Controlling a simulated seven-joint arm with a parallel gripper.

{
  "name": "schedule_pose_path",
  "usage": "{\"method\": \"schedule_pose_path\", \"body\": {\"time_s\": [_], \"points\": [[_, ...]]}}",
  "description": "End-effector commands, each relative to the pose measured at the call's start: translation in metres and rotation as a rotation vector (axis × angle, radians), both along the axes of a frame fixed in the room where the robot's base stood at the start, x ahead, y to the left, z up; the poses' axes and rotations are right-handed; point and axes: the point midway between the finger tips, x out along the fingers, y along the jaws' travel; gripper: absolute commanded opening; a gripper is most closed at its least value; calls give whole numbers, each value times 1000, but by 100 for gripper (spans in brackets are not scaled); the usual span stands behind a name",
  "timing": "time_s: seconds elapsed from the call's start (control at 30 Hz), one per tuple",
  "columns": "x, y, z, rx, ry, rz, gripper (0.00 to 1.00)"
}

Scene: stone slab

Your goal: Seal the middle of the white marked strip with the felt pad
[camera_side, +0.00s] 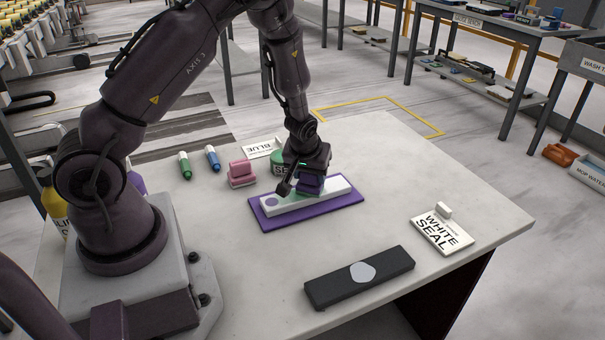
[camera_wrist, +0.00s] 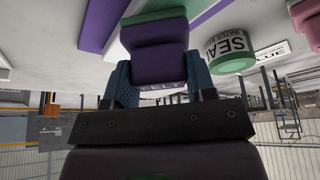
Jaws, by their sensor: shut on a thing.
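The white strip (camera_side: 335,187) lies on a purple mat (camera_side: 350,201) on the slab and bears a purple round mark (camera_side: 272,202) near its left end. My gripper (camera_side: 308,178) is over the strip, right of that mark, and is shut on the felt pad (camera_side: 311,186), a purple block with a green underside. The pad also shows in the wrist view (camera_wrist: 157,52), between the fingers. It is at or just above the strip around its middle; I cannot tell whether it touches. Green shows at the pad's base, and the strip beneath is hidden.
A green-lidded seal pot (camera_wrist: 230,52) stands close behind my gripper. A pink block (camera_side: 242,174), a blue marker (camera_side: 213,158) and a green marker (camera_side: 185,165) stand left. A black bar (camera_side: 390,268) with a pale patch and a WHITE SEAL card (camera_side: 442,234) lie in front.

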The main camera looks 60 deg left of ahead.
Motion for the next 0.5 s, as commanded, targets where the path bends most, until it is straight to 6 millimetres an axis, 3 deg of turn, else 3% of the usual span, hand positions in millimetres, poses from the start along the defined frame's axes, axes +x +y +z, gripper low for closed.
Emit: {"method": "schedule_pose_path", "body": {"time_s": [0.5], "points": [[31,-4,-2,-4,0,-5,25]]}}
